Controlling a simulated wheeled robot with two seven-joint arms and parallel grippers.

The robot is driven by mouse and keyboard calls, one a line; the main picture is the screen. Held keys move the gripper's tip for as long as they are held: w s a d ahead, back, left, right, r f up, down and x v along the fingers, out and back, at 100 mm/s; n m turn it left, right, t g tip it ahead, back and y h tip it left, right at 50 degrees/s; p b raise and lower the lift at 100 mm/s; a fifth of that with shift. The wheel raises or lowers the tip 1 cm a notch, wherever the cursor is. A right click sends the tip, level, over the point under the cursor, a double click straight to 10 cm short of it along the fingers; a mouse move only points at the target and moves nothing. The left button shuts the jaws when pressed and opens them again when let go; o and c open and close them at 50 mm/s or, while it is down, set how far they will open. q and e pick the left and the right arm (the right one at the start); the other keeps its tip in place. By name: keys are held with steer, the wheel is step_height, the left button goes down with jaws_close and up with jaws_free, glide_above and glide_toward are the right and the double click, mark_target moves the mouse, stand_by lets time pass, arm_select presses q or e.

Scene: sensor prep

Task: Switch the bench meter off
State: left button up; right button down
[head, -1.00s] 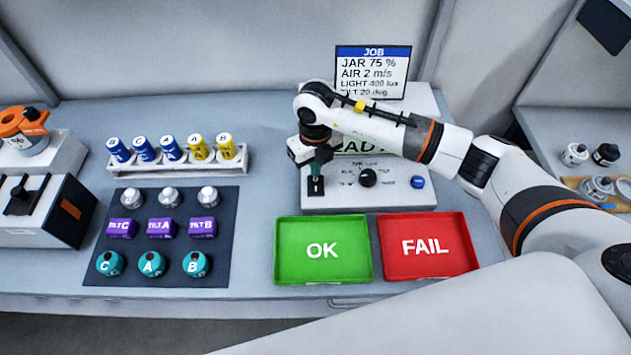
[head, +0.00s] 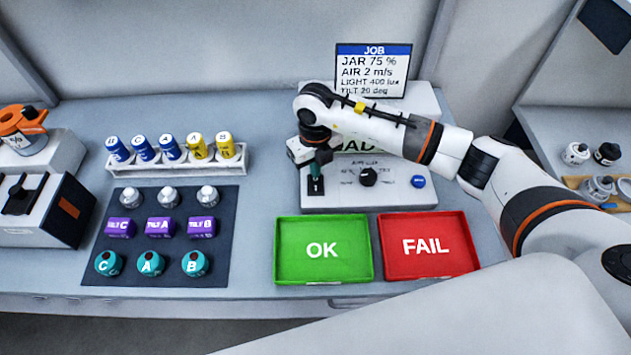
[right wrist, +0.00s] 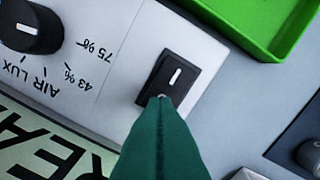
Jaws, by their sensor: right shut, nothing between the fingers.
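The bench meter (head: 345,201) is a light grey box at the back middle of the bench. Its display is partly hidden by my right arm. A black rocker switch (head: 316,187) with a white mark sits at the left of its front panel; it also shows in the right wrist view (right wrist: 174,75). My right gripper (head: 316,172) is shut and empty, fingertips down at the switch. In the right wrist view its green fingertips (right wrist: 161,98) overlap the switch's near edge; I cannot tell whether they touch. A black knob (head: 368,177) and blue button (head: 418,182) are right of the switch.
A green OK tray (head: 291,272) and a red FAIL tray (head: 428,270) lie in front of the meter. A dark mat (head: 131,263) with several sensors and a vial rack (head: 180,168) are to the left. A job sign (head: 372,72) stands behind.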

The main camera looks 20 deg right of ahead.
steer(key=shift+f+b, duration=0.5)
steer(key=shift+f, duration=0.1)
steer(key=shift+r, duration=0.1)
steer(key=shift+r+p, duration=2.15)
steer(key=shift+r, duration=1.3)
steer(key=shift+s+f, duration=0.1)
